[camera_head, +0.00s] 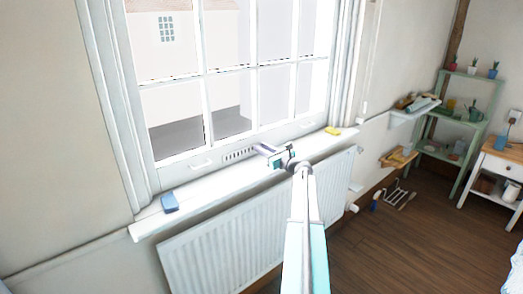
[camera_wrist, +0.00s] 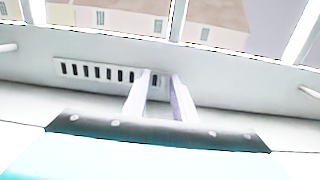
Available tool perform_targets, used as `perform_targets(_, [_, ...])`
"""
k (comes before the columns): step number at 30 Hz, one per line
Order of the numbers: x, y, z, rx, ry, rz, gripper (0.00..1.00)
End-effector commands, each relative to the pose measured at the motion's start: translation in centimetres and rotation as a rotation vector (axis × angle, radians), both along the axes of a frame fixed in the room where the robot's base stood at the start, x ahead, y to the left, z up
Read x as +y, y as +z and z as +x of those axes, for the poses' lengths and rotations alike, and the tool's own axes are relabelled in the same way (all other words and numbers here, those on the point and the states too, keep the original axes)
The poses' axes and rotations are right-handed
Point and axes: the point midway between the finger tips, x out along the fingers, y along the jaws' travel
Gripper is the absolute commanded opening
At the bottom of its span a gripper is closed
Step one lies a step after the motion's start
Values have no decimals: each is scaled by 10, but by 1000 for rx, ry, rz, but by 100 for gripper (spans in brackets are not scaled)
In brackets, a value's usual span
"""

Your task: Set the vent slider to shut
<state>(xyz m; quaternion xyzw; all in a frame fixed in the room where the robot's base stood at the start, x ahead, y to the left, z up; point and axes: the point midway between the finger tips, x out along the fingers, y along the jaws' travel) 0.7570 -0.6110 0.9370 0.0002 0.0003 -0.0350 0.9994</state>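The vent (camera_wrist: 95,72) is a pale plate with a row of dark upright slots, set in the bottom rail of the window frame. In the head view the vent (camera_head: 238,155) shows just left of my gripper (camera_head: 268,152). In the wrist view my gripper (camera_wrist: 160,76) has its two pale fingers apart at the vent's right end. A dark slot and pale surface show between the fingertips. I cannot make out a separate slider knob; the fingers may hide it. Whether the fingertips touch the plate cannot be told.
The white sill (camera_head: 225,181) holds a blue block (camera_head: 169,201) at left and a yellow item (camera_head: 332,130) at right. A radiator (camera_head: 215,248) stands below. White handles sit on the frame either side (camera_head: 201,162). A green shelf (camera_head: 455,125) stands at right; the wooden floor is partly clear.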

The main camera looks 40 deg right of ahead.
Motion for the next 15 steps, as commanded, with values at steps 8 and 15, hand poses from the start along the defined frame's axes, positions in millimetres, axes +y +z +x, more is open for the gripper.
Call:
perform_targets(8, [-1,0,-5,-1,-2,0,25])
perform_targets(15, [2,0,-25,0,-3,-1,25])
